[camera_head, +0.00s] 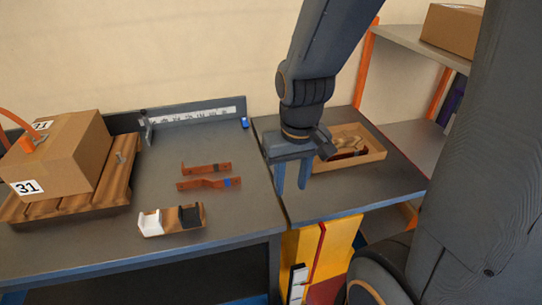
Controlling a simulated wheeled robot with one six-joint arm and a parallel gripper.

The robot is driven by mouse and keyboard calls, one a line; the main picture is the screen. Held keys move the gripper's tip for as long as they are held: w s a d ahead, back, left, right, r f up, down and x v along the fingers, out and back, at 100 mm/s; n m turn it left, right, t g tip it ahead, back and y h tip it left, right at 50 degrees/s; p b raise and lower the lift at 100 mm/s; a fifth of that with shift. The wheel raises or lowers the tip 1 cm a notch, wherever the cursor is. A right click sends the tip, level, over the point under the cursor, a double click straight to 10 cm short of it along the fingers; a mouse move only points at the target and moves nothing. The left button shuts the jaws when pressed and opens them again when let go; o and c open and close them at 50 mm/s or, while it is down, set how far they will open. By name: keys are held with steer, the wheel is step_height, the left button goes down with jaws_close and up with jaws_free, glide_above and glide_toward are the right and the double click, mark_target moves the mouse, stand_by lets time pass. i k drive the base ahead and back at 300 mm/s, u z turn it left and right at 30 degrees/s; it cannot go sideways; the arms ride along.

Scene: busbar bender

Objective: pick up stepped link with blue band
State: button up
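The stepped link with the blue band (208,184) is a flat copper-coloured bar with a step in its middle and a blue band near its right end. It lies on the dark left bench top (110,245), a little in front of another copper bar with a dark band (206,168). My gripper (291,189) points downward with its two fingers apart. It is to the right of the link, near the seam between the two benches. I see nothing between its fingers.
A small wooden tray with a white and a black block (171,231) is in front of the link. A cardboard box on a pallet (75,155) stands at left. A ruled back fence (195,116) runs behind. A wooden tray (374,157) sits on the right bench.

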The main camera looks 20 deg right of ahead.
mark_target(227, 182)
steer(key=k, duration=0.5)
steer(key=z, duration=2.4)
steer(key=k, duration=1.1)
steer(key=u, duration=1.75)
steer(key=i, duration=1)
